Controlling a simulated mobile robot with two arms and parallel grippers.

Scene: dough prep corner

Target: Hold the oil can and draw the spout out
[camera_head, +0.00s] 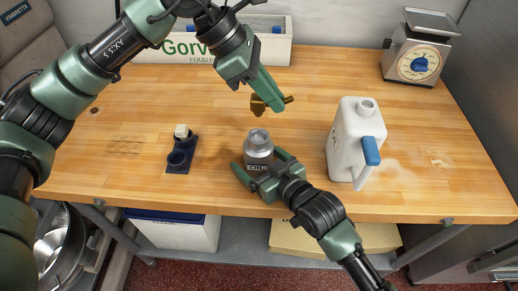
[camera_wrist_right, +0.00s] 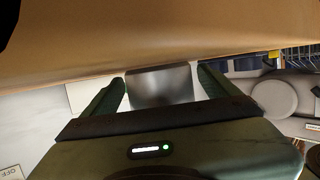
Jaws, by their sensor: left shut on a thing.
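The oil can (camera_head: 258,143), a small grey metal can with a dark label band, stands upright on the wooden table. My right gripper (camera_head: 263,170) has its fingers on both sides of the can, low down. In the right wrist view the can (camera_wrist_right: 160,85) fills the space between the fingers (camera_wrist_right: 160,92). My left gripper (camera_head: 266,98) is shut on the brass spout (camera_head: 258,106), above and behind the can. The spout is clear of the can's top, with a gap between them. Part of the spout is hidden by the left fingers.
A dark blue holder (camera_head: 179,160) with a cream piece in one socket stands left of the can. A white jug (camera_head: 345,140) with a blue handle stands to the right. A kitchen scale (camera_head: 417,50) and a lettered white box (camera_head: 275,42) are at the back. The table's left middle is clear.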

